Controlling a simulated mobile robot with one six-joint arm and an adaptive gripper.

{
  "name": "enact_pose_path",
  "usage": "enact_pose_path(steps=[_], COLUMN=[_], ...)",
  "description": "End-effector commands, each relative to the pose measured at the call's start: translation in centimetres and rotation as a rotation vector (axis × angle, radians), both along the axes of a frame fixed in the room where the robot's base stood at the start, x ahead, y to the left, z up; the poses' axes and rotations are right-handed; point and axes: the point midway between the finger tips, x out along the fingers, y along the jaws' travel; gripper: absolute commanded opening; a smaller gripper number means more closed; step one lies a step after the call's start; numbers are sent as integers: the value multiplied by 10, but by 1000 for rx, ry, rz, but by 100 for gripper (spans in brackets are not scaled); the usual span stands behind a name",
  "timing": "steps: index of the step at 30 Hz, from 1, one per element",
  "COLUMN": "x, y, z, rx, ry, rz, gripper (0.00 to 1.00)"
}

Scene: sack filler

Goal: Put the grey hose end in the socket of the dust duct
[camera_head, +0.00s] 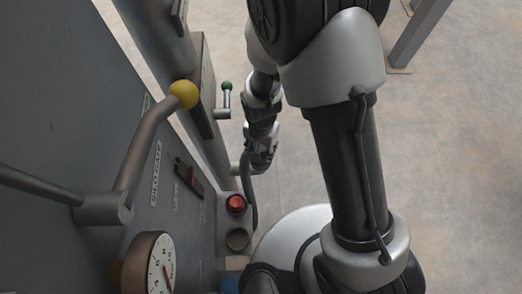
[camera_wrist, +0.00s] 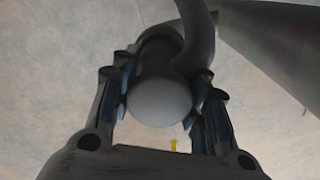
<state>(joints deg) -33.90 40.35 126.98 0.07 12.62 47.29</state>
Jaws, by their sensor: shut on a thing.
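My gripper (camera_head: 259,160) is at the side of the grey machine, beyond the red lamp in the head view. In the wrist view the fingers of my gripper (camera_wrist: 162,92) are shut on the grey hose end (camera_wrist: 160,102), one finger on each side. Its pale round face points toward the wrist camera. The dark grey hose (camera_wrist: 200,35) bends away to the top of that view. In the head view the hose (camera_head: 252,205) hangs below my gripper beside the machine. I cannot make out the duct's socket, or whether the hose end touches it.
A grey post (camera_head: 420,35) stands at top right. The floor (camera_head: 455,160) on the right is clear.

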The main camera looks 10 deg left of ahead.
Motion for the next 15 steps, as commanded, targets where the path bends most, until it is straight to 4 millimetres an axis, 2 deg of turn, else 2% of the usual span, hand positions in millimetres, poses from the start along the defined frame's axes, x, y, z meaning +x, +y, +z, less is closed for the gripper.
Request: enact_pose_path(steps=[1, 3, 14, 15], x=[0, 0, 0, 0], y=[0, 0, 0, 0], z=[-12, -20, -24, -23], rx=[-1, -1, 1, 0], ry=[1, 1, -1, 0], rz=[0, 0, 0, 0], gripper=[11, 11, 11, 44])
